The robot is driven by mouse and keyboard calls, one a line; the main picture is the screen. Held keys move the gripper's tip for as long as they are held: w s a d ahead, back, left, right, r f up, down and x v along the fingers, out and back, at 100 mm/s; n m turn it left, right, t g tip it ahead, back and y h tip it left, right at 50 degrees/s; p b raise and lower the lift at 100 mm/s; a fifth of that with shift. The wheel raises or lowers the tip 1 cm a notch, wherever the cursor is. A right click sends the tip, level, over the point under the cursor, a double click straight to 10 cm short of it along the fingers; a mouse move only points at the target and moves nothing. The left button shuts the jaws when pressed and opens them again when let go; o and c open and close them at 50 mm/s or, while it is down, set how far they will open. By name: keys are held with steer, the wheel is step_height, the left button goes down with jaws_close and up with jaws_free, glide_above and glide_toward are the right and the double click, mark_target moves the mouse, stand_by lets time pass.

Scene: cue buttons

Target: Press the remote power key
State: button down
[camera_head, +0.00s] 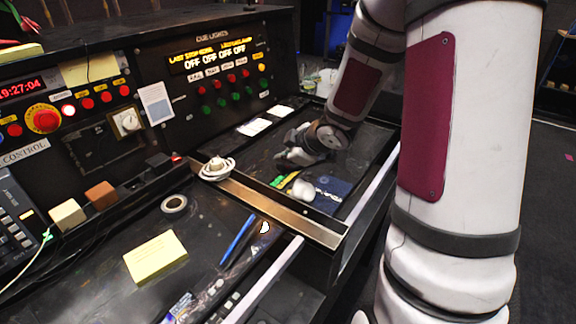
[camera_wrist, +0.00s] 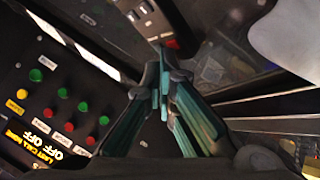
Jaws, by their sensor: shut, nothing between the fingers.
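In the wrist view, a slim dark object with pale keys, which looks like the remote (camera_wrist: 149,17), lies at the top centre. A small red patch shows at its near end, just by my fingertips; I cannot tell whether it is the power key. My gripper (camera_wrist: 160,58) is shut and empty, its fingertips pointing at that end. I cannot tell whether they touch it. In the head view, my gripper (camera_head: 287,157) is low over the recessed desk well on the right, near the button panel. The remote is not clear there, perhaps hidden by my gripper.
The cue light panel (camera_head: 205,75) with red and green buttons stands behind the desk. A coiled white cable (camera_head: 217,169) lies on the divider. A dark blue item (camera_head: 332,193) and white round items (camera_head: 303,189) lie near my gripper. Yellow notes (camera_head: 155,257) and a tape roll (camera_head: 174,205) lie left.

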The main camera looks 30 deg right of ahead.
steer(key=shift+r+p, duration=0.55)
steer(key=shift+r, duration=0.05)
steer(key=shift+r, duration=0.1)
step_height(320, 180, up, 5)
steer(key=p, duration=0.5)
stand_by(0.8)
step_height(320, 180, up, 8)
steer(key=m+h, duration=0.3)
glide_above(286, 168)
steer(key=s, duration=0.4)
steer(key=s+a+r+m+g+h, duration=0.1)
steer(key=s+a+r, duration=0.1)
steer(key=s+r, duration=0.15)
steer(key=s+a+r+m+g, duration=0.1)
steer(key=s+a+r+m, duration=0.1)
steer(key=s, duration=0.3)
steer(key=s+a+r+m+g+y, duration=0.1)
steer(key=s+a, duration=0.4)
steer(key=s, duration=0.5)
steer(key=s+a+m+g+y, duration=0.2)
steer(key=s+a, duration=0.4)
steer(key=s, duration=0.4)
steer(key=shift+s+a+r+m+p, duration=0.15)
steer(key=shift+s+r+m+p, duration=0.15)
steer(key=shift+r+m, duration=0.1)
